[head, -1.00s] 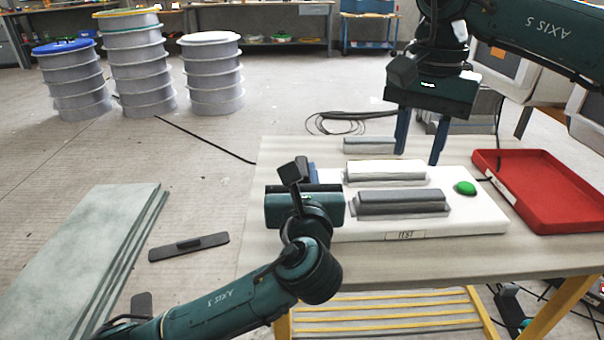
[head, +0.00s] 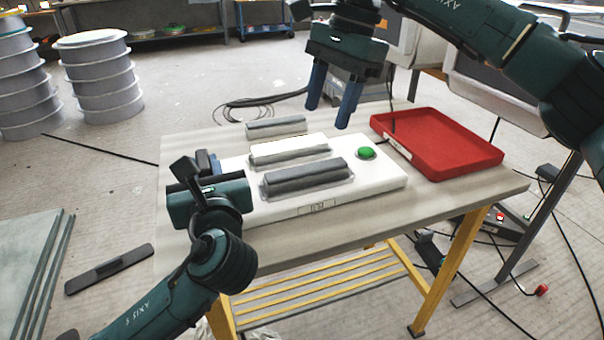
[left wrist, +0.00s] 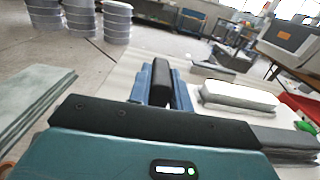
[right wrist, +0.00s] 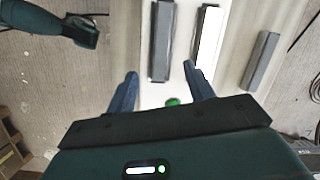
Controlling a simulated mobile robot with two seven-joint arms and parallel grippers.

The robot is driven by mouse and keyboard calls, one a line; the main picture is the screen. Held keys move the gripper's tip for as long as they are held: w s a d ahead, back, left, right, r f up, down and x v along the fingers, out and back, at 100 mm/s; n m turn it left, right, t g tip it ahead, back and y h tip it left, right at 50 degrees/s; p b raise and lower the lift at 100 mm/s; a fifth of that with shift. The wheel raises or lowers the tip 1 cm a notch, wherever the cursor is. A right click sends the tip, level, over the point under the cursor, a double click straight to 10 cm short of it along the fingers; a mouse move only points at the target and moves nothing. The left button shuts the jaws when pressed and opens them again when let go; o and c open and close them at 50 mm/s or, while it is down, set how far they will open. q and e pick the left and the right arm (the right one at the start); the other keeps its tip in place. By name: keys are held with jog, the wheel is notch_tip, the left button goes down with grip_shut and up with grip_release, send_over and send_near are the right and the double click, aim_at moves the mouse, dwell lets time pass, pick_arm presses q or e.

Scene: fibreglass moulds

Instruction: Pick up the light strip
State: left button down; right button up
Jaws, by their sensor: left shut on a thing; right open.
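My left gripper (head: 208,162) is at the board's left end, shut on a dark block (left wrist: 161,82), which is mostly hidden in the head view.
A dark grey strip (head: 305,178) lies in front of the light strip, and another grey strip (head: 276,127) lies behind. A red tray (head: 440,145) stands at the table's right. Cables (head: 250,112) lie on the floor behind. The table's front right (head: 470,188) is clear.

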jog(key=d+m+y, duration=0.1)
jog(key=d+m, duration=0.1)
jog(key=m, duration=0.1)
send_over(308, 168)
jog(key=w+d, duration=0.1)
jog(key=d, duration=0.2)
jog(key=shift+m, duration=0.4)
notch_tip(308, 168, down, 6)
jog(key=shift+r, duration=0.2)
jog(key=shift+y, duration=0.3)
jog(key=x, duration=0.5)
jog(key=shift+s+a+f, duration=0.15)
jog(key=shift+s+a, duration=0.1)
jog(key=shift+a, duration=0.05)
jog(key=c, duration=1.1)
notch_tip(308, 168, up, 10)
jog(key=shift+r, duration=0.1)
